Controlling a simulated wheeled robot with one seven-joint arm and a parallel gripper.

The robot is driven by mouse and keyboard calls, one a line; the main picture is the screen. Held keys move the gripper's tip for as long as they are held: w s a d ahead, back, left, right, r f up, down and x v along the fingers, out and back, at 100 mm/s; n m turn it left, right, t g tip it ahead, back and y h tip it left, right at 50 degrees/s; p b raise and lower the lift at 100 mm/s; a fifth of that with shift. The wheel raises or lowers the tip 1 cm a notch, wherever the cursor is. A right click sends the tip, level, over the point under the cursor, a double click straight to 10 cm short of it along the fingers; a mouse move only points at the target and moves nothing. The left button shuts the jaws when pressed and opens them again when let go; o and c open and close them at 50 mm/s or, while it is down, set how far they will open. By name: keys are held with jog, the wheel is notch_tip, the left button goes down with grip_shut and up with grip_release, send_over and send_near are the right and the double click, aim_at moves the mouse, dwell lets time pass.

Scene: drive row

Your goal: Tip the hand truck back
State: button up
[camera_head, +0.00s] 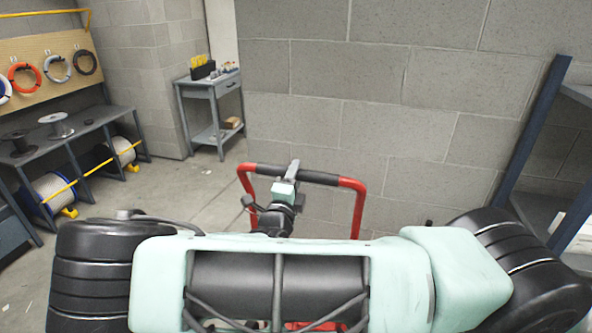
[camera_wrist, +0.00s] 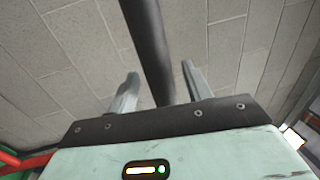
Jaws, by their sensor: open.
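The hand truck (camera_head: 360,205) has a red tubular frame and a black-gripped top bar. It stands in front of me, close to the block wall; its lower part is hidden behind my own body. My gripper (camera_head: 293,167) is at the middle of the top bar. In the wrist view, my gripper (camera_wrist: 160,74) is open, one finger on each side of the black bar (camera_wrist: 149,45). A gap shows between the bar and each finger.
A grey block wall (camera_head: 390,120) rises behind the truck. A blue shelf post (camera_head: 535,125) stands at the right. A bench (camera_head: 75,133) with cable spools is at the left, and a small grey side table (camera_head: 212,90) stands farther back. Open floor (camera_head: 185,185) lies between.

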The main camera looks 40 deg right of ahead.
jog(key=shift+w+d+r, duration=0.1)
jog(key=shift+w+d, duration=0.3)
jog(key=shift+d, duration=0.15)
